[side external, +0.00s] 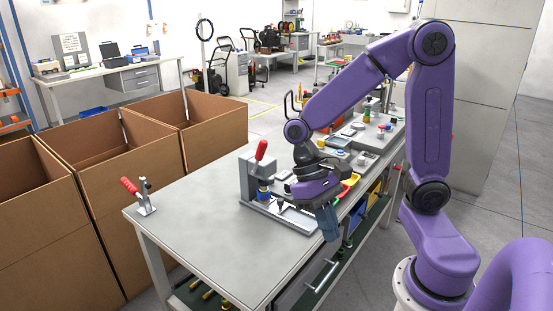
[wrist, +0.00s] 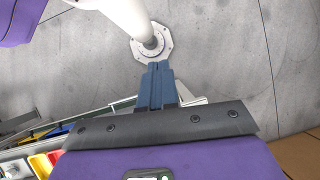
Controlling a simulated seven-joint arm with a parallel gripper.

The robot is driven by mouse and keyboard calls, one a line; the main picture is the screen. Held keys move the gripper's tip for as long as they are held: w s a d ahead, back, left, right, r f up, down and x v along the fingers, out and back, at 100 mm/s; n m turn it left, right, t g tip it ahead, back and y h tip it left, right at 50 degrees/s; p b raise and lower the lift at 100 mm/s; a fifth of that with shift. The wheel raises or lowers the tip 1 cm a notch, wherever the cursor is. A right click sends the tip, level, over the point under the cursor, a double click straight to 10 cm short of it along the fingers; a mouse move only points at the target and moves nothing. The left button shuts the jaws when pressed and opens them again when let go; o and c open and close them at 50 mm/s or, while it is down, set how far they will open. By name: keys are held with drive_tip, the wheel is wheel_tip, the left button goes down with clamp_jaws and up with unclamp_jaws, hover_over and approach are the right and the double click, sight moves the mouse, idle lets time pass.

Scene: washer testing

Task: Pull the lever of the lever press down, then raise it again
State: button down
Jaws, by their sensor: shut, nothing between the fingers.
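The lever press, as I take it, is the grey upright block (side external: 247,178) on the bench in the side external view. Its red lever handle (side external: 261,150) points up, tilted slightly right. A blue and dark cylindrical part (side external: 264,194) is in front of the block. My gripper (side external: 328,226) is to the right of the press, over the bench's front edge, apart from the lever. In the wrist view my gripper (wrist: 158,66) has its blue fingers together with nothing between them. The press is not visible in the wrist view.
A small clamp with a red handle (side external: 143,196) stands at the bench's left corner. Coloured bins (side external: 350,182) are beside my wrist, and small parts lie farther back. Open cardboard boxes (side external: 130,165) stand left of the bench. The bench top (side external: 200,225) is clear between clamp and press.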

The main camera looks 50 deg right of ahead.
drive_tip(key=w+d+f+m+y, duration=0.1)
drive_tip(key=w+d+m+y, duration=0.4)
drive_tip(key=w+m, duration=0.4)
drive_tip(key=w+d+f+m+y, duration=0.1)
drive_tip(key=w+d+m+y, duration=0.2)
drive_tip(key=w+m+y, duration=0.6)
drive_tip(key=w+d+f+m+t+y, duration=0.1)
drive_tip(key=w+d+f+m+t, duration=0.1)
drive_tip(key=d+m+t, duration=0.75)
drive_tip(key=w+d+f+m+t+y, duration=0.1)
drive_tip(key=d+f+m+t, duration=0.1)
drive_tip(key=d+m+t, duration=0.75)
drive_tip(key=g, duration=0.3)
approach(259, 157)
drive_tip(key=s+a+r, duration=0.1)
drive_tip(key=s+a, duration=0.1)
drive_tip(key=a, duration=0.2)
drive_tip(key=shift+w+a+r, duration=0.1)
drive_tip(key=shift+w+r, duration=0.15)
drive_tip(key=shift+w, duration=0.3)
drive_tip(key=shift+w+a+r, duration=0.1)
drive_tip(key=shift+w+r, duration=0.15)
drive_tip(key=shift+w, duration=0.35)
drive_tip(key=shift+w+a+r, duration=0.1)
drive_tip(key=shift+w+r, duration=0.15)
drive_tip(key=shift+w, duration=0.3)
drive_tip(key=shift+m, duration=0.3)
